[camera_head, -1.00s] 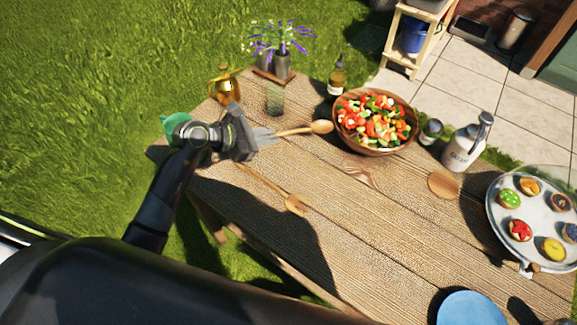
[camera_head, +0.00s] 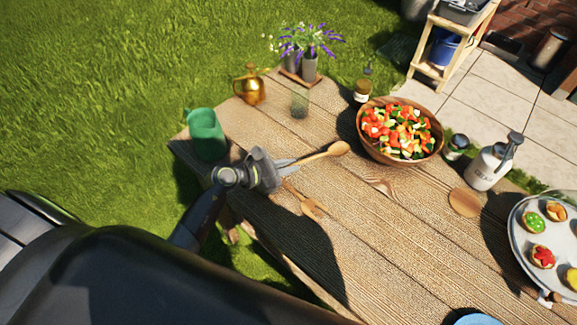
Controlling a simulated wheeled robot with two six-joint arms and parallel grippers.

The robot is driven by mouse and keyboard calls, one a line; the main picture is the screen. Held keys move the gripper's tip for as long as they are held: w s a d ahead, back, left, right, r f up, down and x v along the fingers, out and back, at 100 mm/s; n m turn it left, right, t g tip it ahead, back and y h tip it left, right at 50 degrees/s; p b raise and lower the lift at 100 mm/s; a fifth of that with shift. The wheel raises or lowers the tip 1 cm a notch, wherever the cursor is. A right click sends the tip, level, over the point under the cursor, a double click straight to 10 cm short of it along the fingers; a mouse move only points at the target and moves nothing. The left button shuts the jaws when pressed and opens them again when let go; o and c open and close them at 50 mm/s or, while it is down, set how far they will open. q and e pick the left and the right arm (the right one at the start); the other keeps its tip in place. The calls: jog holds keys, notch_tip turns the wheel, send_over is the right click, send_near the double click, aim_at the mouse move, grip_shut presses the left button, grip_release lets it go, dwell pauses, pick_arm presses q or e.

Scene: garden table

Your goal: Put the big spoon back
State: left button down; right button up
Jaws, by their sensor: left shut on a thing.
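A wooden big spoon (camera_head: 336,149) is held by its handle in my left gripper (camera_head: 286,168), its bowl end pointing right toward the salad bowl. The gripper is shut on it above the left part of the table. A second wooden utensil (camera_head: 312,208), apparently pronged, lies on the table just below the gripper, its handle partly covered. A wooden bowl (camera_head: 368,150) full of chopped salad stands to the right. A green container (camera_head: 207,135) stands at the table's left corner, left of the gripper. My right gripper is not in view.
A brass pot (camera_head: 249,87), a clear glass (camera_head: 299,103), a bottle (camera_head: 363,88) and potted flowers (camera_head: 309,68) line the far edge. A white flask (camera_head: 485,168), a wooden disc (camera_head: 465,202) and a pastry stand (camera_head: 522,248) are right. The table's middle is clear.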

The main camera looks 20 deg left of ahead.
pick_arm(q)
jog(key=shift+f, duration=0.25)
jog(key=shift+f, duration=0.15)
jog(key=c, duration=1.5)
grip_release()
jog(key=shift+r, duration=0.25)
jog(key=b+v, duration=0.1)
jog(key=v, duration=0.9)
jog(key=shift+s+a+b, duration=0.3)
jog(key=shift+s+a+r, duration=0.3)
jog(key=shift+s+r, duration=0.1)
jog(key=shift+s, duration=0.05)
